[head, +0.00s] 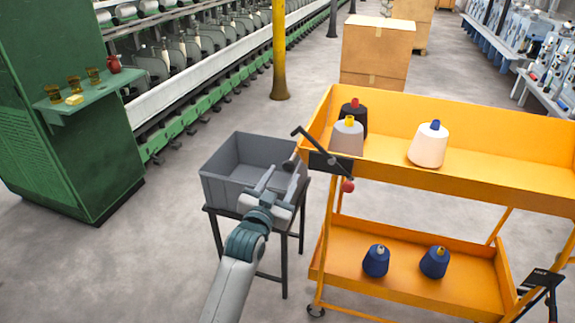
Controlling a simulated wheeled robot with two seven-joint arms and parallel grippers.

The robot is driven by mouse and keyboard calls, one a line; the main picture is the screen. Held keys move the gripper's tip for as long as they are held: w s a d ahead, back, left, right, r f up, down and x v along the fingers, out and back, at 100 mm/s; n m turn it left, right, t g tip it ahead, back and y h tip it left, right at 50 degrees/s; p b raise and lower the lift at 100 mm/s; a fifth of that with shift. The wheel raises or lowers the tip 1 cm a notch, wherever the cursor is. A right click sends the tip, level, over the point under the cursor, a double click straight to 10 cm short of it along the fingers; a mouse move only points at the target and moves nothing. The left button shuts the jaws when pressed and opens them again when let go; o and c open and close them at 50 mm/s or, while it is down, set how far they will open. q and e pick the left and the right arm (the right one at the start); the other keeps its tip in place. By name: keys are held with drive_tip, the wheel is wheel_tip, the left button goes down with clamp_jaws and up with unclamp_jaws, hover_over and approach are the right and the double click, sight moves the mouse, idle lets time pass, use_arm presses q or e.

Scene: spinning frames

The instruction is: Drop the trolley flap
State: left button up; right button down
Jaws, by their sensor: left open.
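The orange trolley (470,182) stands at the right with an upper and a lower tray. At the upper tray's left front corner is a black plate (322,161) with a slanted dark lever (308,143) ending in a red knob (348,186). The upper tray's left end panel (318,116) stands upright; I cannot tell for certain whether it is the flap. My left gripper (281,177) is open and empty, in front of the grey bin and left of the lever, apart from the red knob. My right gripper is not in view.
The grey bin (225,189) sits on a dark stand beside the trolley. Yarn cones, including a white one (428,150), stand in the upper tray; blue cones (376,262) stand below. A green cabinet (70,120) is at the left. Open floor lies between.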

sight(286, 170)
use_arm(q)
drive_tip(key=shift+p+x, duration=0.5)
drive_tip(key=shift+x, duration=1.9)
drive_tip(key=shift+c, duration=0.6)
clamp_jaws()
